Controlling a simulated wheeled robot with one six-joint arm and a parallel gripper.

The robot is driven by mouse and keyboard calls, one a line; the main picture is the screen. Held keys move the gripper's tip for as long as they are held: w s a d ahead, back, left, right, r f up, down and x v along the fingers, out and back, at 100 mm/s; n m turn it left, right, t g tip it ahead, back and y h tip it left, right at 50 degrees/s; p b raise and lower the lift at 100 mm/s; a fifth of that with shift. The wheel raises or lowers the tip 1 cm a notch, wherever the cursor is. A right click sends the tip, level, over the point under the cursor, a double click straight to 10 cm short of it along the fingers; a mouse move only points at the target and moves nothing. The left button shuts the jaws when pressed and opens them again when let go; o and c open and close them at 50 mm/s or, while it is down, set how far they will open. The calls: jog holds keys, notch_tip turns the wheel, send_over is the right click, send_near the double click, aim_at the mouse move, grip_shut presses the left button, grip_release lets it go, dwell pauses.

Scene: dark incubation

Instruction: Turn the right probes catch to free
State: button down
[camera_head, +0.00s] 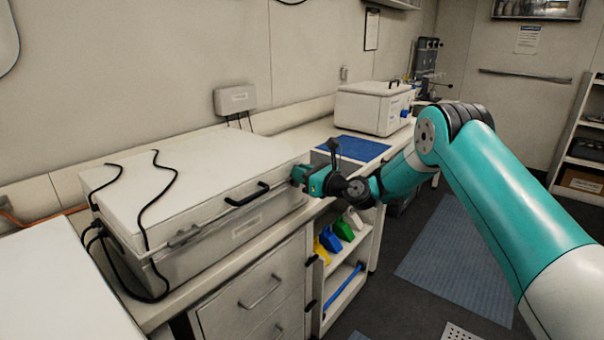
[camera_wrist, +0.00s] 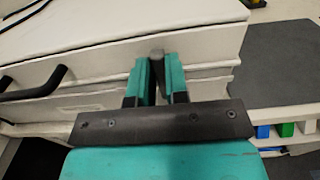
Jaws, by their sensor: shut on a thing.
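A large pale box (camera_head: 210,215) with a closed flat lid (camera_head: 190,180) stands on the bench, a black handle (camera_head: 247,194) on its front. A left catch (camera_head: 183,237) shows on its front, to the left of the handle. My gripper (camera_head: 300,174) is at the right end of the box front. In the wrist view, my gripper (camera_wrist: 157,72) has its two teal fingers close together around a small grey knob, the right catch (camera_wrist: 157,53), at the lid seam. The fingers hide most of the catch, so its turn position cannot be told.
Black cables (camera_head: 150,200) lie over the lid's left side. A blue mat (camera_head: 358,149) and a white lidded box (camera_head: 374,107) are farther along the bench. Below are drawers (camera_head: 260,290) and a shelf (camera_head: 345,285) with coloured bins. The floor at right is open.

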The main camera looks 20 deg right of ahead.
jog(key=shift+n, duration=0.3)
jog(key=n+b, duration=0.4)
jog(key=n, duration=0.1)
jog(key=a+n+b, duration=0.1)
jog(key=n+b, duration=0.1)
jog(key=n, duration=0.1)
jog(key=shift+s+f, duration=0.35)
jog(key=shift+f, duration=0.05)
jog(key=n+b, duration=0.4)
jog(key=shift+s+a+f+n, duration=0.1)
jog(key=shift+s+f+n, duration=0.05)
jog(key=shift+f+n, duration=0.2)
jog(key=n+b, duration=0.4)
jog(key=shift+a+f+n+b, duration=0.1)
jog(key=shift+f+n+b, duration=0.1)
jog(key=shift+n+b, duration=0.1)
jog(key=c, duration=1.1)
grip_release()
